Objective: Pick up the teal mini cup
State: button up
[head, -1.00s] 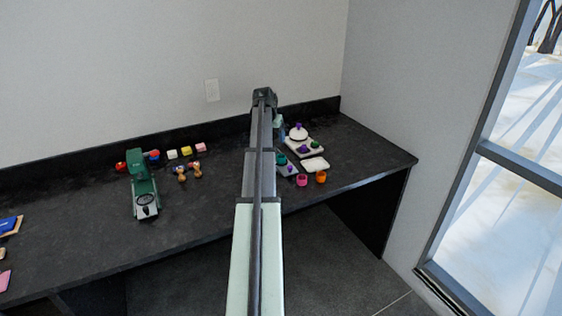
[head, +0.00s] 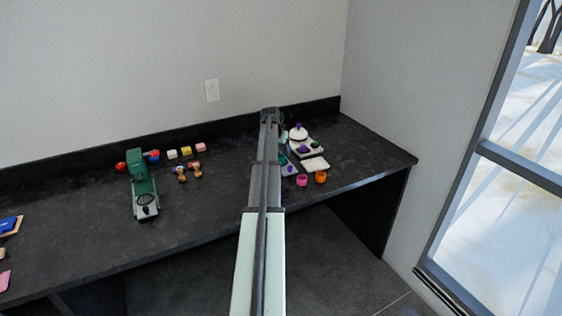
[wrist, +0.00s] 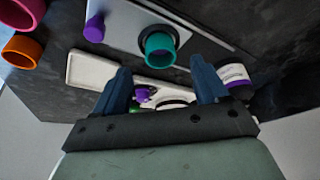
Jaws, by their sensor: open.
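The teal mini cup (wrist: 160,48) stands on a grey tray (wrist: 122,22) in the wrist view, its round opening facing the camera. In the head view only a bit of the cup (head: 283,160) shows beside my arm. My gripper (wrist: 161,70) is open and empty, with its two blue fingertips apart. The cup appears just beyond the fingertips, between their lines. I see no contact with it. In the head view my arm hides the fingers.
A small purple piece (wrist: 94,28) is beside the cup. A magenta cup (head: 302,180) and an orange cup (head: 320,177) stand nearer the counter edge. A white tray (head: 315,164) and a white pot with purple knob (head: 298,134) are close by. Clear counter lies further right.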

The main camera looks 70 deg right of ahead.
jog(key=x, duration=0.4)
jog(key=shift+d, duration=0.15)
jog(key=shift+c, duration=0.2)
jog(key=c, duration=1.2)
